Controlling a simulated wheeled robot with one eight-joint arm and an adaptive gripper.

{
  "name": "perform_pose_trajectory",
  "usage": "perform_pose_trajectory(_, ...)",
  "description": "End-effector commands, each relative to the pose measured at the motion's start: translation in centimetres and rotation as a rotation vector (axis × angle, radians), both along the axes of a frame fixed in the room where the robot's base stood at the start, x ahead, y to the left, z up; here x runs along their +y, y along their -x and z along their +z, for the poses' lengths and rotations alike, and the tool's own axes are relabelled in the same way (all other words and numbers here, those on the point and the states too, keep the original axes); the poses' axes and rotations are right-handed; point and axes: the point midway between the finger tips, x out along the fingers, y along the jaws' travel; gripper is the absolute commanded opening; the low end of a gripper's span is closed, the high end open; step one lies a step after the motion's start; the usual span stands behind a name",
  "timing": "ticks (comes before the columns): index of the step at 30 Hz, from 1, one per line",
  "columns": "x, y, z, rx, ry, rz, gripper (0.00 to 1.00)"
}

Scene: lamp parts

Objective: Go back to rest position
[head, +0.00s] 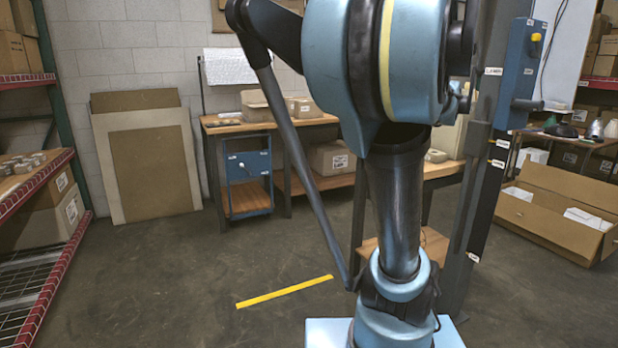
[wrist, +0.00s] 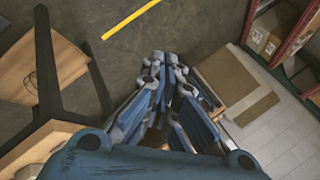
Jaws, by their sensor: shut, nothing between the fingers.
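My gripper (wrist: 165,75) shows in the wrist view, its grey and blue fingers drawn together with nothing between them. It hangs in the air over open floor, apart from any object. In the head view my blue and black arm fills the middle, and my gripper cannot be made out there. No lamp parts can be made out near my gripper.
A wooden workbench (head: 296,128) stands behind my arm. Flat cardboard sheets (head: 150,160) lean on the wall. A red-edged shelf (head: 40,188) is at left. An open carton (head: 560,212) lies at right. The floor around the yellow strip (head: 285,291) is clear.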

Motion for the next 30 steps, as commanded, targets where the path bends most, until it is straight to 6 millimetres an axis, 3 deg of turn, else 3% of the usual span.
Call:
perform_pose_trajectory(3, 2.3, 3.1, -3.7, 0.054, 0.082, 0.045, 0.00)
perform_pose_trajectory(9, 4.1, 8.1, -9.6, 0.120, 0.234, 0.106, 0.00)
perform_pose_trajectory(18, 4.0, 14.4, -17.6, 0.155, 0.470, 0.181, 0.00)
perform_pose_trajectory(24, 3.3, 16.3, -20.4, 0.149, 0.565, 0.205, 0.00)
perform_pose_trajectory(28, 3.0, 16.6, -20.9, 0.146, 0.586, 0.209, 0.25)
perform_pose_trajectory(30, 3.0, 16.6, -21.0, 0.146, 0.589, 0.209, 0.25)
